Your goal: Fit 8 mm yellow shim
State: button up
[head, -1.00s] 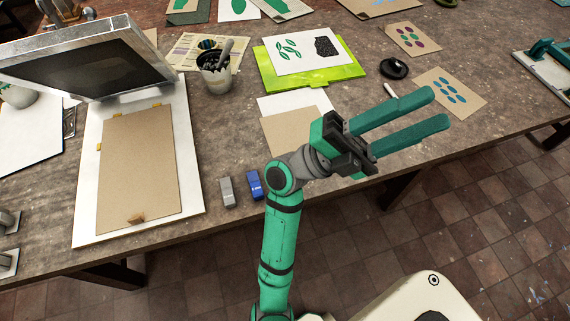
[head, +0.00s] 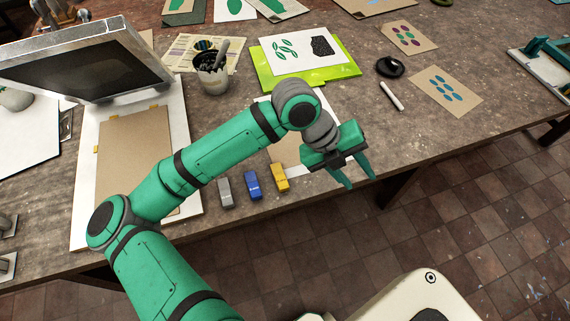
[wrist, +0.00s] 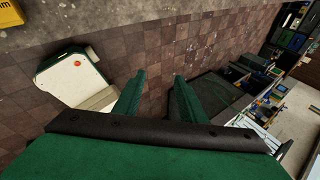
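The yellow shim (head: 279,177) stands at the right end of a row of small blocks near the table's front edge. Its corner also shows at the top left of the wrist view (wrist: 10,12). My gripper (head: 361,184) is open and empty. It is to the right of the yellow shim, around the table's front edge, with its fingers pointing down. In the wrist view its two fingers (wrist: 159,84) are apart with only floor between them. The hinged screen (head: 86,62) is tilted up over a white base board (head: 84,218) at the left. My arm hides part of the board.
A blue block (head: 252,184) and a grey block (head: 225,192) stand left of the yellow one. A brown sheet (head: 118,138) lies on the base board. A lime-green board (head: 268,80), a cup (head: 213,78) and a white stick (head: 391,95) lie further back.

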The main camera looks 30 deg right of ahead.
jog(key=w+a+f+n+t+y, duration=0.1)
jog(key=w+a+f+t+y, duration=0.15)
jog(key=w+a, duration=0.3)
jog(key=n+t+y, duration=0.2)
jog(key=t+y, duration=0.1)
send_over(282, 182)
jog(key=shift+s+f, duration=0.15)
jog(key=shift+f, duration=0.55)
jog(key=shift+h, duration=0.25)
jog(key=f, duration=0.7)
jog(key=shift+w+f, duration=0.2)
jog(key=shift+f, duration=0.3)
jog(key=shift+c, duration=0.7)
jog(key=shift+s+d+r, duration=0.1)
jog(key=c, duration=0.8)
jog(key=shift+r, duration=2.5)
